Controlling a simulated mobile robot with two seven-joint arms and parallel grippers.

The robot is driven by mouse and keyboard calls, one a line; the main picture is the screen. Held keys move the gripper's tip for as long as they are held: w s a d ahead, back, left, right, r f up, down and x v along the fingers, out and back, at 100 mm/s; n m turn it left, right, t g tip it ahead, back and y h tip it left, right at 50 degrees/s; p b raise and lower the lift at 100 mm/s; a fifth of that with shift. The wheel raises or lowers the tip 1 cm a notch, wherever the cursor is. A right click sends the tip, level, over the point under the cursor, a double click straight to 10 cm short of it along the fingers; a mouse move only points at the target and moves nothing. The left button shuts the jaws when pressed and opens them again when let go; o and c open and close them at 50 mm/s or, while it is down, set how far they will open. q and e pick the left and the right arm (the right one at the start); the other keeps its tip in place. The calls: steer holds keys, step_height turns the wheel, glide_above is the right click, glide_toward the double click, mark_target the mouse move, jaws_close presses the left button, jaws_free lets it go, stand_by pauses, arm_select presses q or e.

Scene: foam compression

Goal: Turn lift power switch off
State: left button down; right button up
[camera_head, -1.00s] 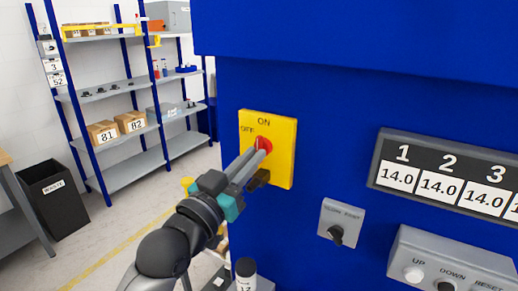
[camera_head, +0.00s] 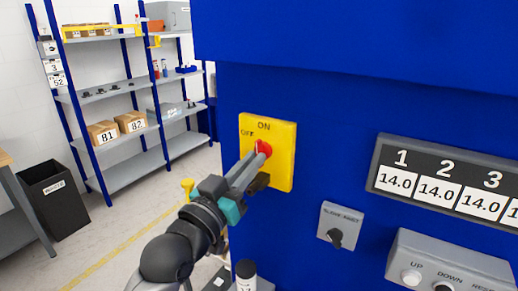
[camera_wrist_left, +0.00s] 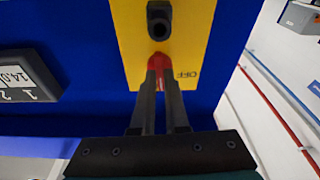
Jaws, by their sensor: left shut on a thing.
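The lift power switch is a red knob (camera_head: 263,147) on a yellow plate (camera_head: 283,168) marked ON at the top and OFF at the upper left. The plate is fixed to the blue machine front. My left gripper (camera_head: 258,155) reaches up from the lower left and is shut on the red knob. In the left wrist view the two fingers (camera_wrist_left: 161,82) close around the knob (camera_wrist_left: 159,62), hiding part of it. A black round part (camera_wrist_left: 159,20) shows on the plate there. My right gripper is not in view.
The blue machine (camera_head: 350,85) fills the right side. A display reading 14.0 (camera_head: 440,185), a small black knob on a grey plate (camera_head: 340,226) and a button box (camera_head: 450,262) are to the right. Shelves (camera_head: 120,90) and a waste bin (camera_head: 54,200) stand at the left.

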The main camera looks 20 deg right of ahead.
arm_select(q)
steer(key=shift+s+d+r+n+t+y+p, duration=0.1)
steer(key=shift+n+t+y+p, duration=0.2)
steer(key=shift+n+p, duration=1.15)
steer(key=shift+n+t+y+p, duration=0.2)
steer(key=shift+n+y+p, duration=0.1)
steer(key=shift+n+p, duration=1.15)
steer(key=shift+n, duration=0.4)
